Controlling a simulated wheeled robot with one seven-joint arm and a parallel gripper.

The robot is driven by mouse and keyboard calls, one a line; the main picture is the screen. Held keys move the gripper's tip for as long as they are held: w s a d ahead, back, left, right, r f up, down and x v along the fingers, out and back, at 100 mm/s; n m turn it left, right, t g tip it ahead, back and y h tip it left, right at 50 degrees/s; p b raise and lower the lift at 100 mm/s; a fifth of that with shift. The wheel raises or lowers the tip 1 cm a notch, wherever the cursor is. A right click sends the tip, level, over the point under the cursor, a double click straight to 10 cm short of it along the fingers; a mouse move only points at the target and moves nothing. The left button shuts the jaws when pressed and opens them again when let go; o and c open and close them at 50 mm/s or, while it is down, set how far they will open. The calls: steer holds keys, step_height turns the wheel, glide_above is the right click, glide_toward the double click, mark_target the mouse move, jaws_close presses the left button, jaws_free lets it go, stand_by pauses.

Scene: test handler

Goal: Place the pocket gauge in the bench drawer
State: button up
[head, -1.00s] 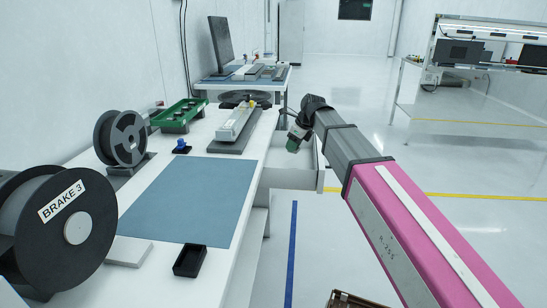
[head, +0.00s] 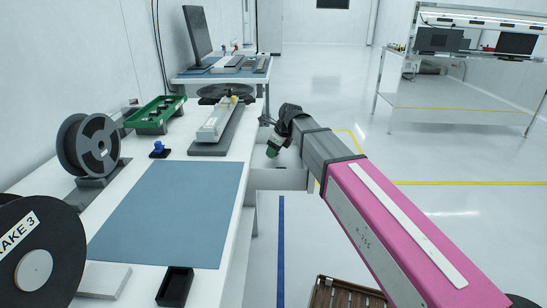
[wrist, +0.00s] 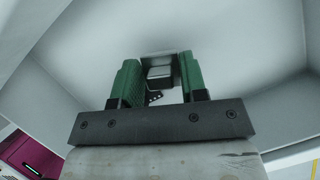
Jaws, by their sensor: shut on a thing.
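My gripper (head: 272,149) has green fingers and points down over the open bench drawer (head: 278,180) at the bench's right side. In the wrist view my gripper (wrist: 161,70) is shut on a small grey and dark thing, which I take to be the pocket gauge (wrist: 160,72). Only part of the gauge shows between the fingers. White drawer walls (wrist: 235,62) surround the fingers in that view. I cannot tell whether the gauge touches the drawer floor. The gauge cannot be made out in the head view.
The white bench holds a blue mat (head: 170,212), a black tray (head: 175,287), cable reels (head: 88,146), a green tray (head: 155,115) and a grey fixture (head: 218,128). A brown crate (head: 343,293) stands low at the front. The floor to the right is mostly clear.

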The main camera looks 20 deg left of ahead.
steer(key=shift+f, duration=1.45)
steer(key=shift+f, duration=0.15)
steer(key=o, duration=1)
steer(key=shift+o, duration=0.2)
steer(key=v, duration=1.2)
